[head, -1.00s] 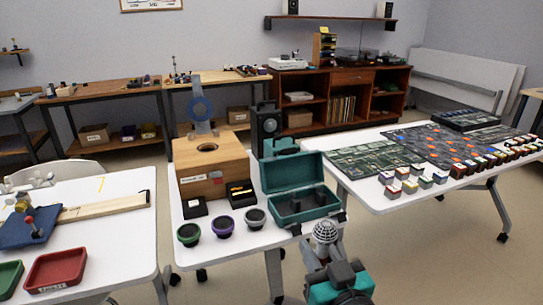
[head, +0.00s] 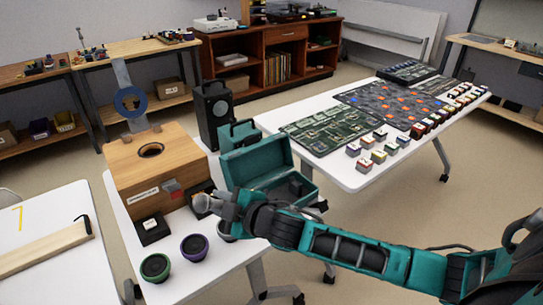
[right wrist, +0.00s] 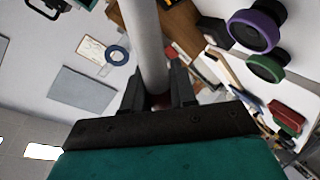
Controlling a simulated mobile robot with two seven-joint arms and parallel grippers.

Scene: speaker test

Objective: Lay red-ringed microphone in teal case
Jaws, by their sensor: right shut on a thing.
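My right gripper (head: 228,203) is shut on the microphone (head: 203,203), whose pale rounded head points left in the head view. In the right wrist view the grey handle (right wrist: 148,45) stands between the two fingers (right wrist: 157,92). I cannot make out the ring's colour clearly. The teal case (head: 256,163) stands open on the middle table, its lid raised at the back. The microphone is left of the case, above the table's front part. My left gripper is not in view.
A wooden box (head: 155,172) with a round hole stands left of the case. Green-ringed (head: 155,267) and purple-ringed (head: 194,248) speaker drivers sit at the table's front. A black speaker (head: 212,115) stands behind. The right table (head: 345,175) holds boards and small blocks.

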